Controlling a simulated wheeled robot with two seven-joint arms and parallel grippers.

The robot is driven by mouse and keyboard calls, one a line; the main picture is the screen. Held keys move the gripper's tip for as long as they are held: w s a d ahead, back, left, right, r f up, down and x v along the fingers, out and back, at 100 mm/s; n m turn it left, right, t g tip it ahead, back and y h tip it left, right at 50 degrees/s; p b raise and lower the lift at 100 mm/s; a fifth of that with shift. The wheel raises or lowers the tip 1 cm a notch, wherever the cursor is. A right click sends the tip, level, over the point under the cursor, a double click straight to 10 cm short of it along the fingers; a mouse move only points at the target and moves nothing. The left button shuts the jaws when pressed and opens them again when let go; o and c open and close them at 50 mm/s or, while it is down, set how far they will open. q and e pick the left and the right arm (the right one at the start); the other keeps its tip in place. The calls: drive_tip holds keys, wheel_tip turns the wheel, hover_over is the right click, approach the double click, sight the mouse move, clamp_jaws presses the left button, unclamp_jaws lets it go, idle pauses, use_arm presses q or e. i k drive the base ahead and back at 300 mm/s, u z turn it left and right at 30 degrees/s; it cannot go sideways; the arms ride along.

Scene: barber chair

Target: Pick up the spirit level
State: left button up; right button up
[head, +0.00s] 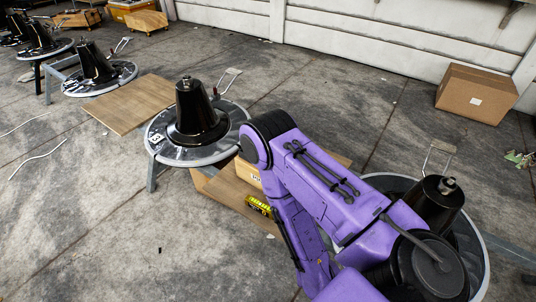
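A small yellow and black object (258,206), possibly the spirit level, lies at the edge of a brown board or box beside my purple arm. It is too small to identify with certainty, and part of it may be hidden behind my arm. My purple arm comes in from the lower right, bends near the middle of the head view, and runs back down to the bottom edge. No gripper fingers of either arm show.
A black cone on a round metal base (196,155) stands left of my arm. Another black cone (438,202) is partly hidden behind it. A flat wooden board (130,103) lies at left, and a cardboard box (476,93) sits by the white wall (400,40). Concrete floor at lower left is mostly clear.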

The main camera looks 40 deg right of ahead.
sight(262, 208)
drive_tip(key=z, duration=0.9)
drive_tip(key=i, duration=0.95)
drive_tip(key=z, duration=0.9)
